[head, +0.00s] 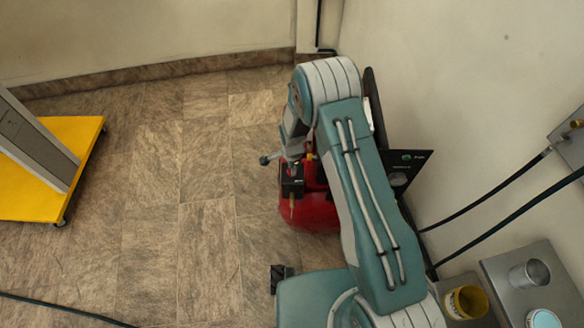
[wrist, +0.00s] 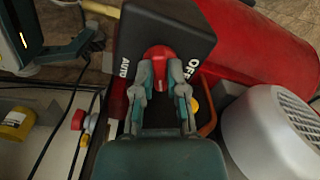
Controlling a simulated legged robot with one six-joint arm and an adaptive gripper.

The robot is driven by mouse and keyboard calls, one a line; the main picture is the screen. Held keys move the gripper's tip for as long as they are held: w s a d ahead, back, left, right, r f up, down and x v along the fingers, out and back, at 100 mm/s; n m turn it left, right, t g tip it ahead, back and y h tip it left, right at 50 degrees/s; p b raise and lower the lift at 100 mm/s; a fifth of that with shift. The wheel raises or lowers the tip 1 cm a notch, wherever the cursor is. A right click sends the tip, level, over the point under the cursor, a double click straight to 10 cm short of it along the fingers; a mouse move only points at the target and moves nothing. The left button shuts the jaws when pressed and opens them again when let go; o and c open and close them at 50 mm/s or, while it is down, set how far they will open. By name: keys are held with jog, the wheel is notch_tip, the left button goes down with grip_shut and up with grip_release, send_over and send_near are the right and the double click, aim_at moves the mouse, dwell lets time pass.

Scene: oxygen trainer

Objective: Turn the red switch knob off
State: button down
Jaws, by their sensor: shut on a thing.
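The red switch knob (wrist: 158,53) sits on a black switch box (wrist: 165,22) in the wrist view. White lettering reads AUTO left of the knob and OFF right of it. My gripper (wrist: 160,75) is shut on the knob, with one finger on each side. The fingers hide part of the knob, and which label it points to is hard to tell. In the head view the black switch box (head: 292,187) shows below the end of my arm. The knob cannot be made out there.
A red tank (head: 310,212) lies beside the box; a light grey ribbed motor housing (wrist: 272,135) is at the wrist view's right. A dark panel (head: 405,165) stands by the wall. A yellow platform (head: 30,190) is far left, with clear tiled floor between.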

jog(key=n, duration=0.6)
jog(key=shift+w+n, duration=0.1)
jog(key=shift+n, duration=0.2)
jog(key=n, duration=0.6)
jog(key=shift+n, duration=0.3)
jog(key=c, duration=0.7)
grip_release()
jog(key=shift+f, duration=0.1)
notch_tip(320, 180, up, 12)
jog(key=shift+a+f, duration=0.1)
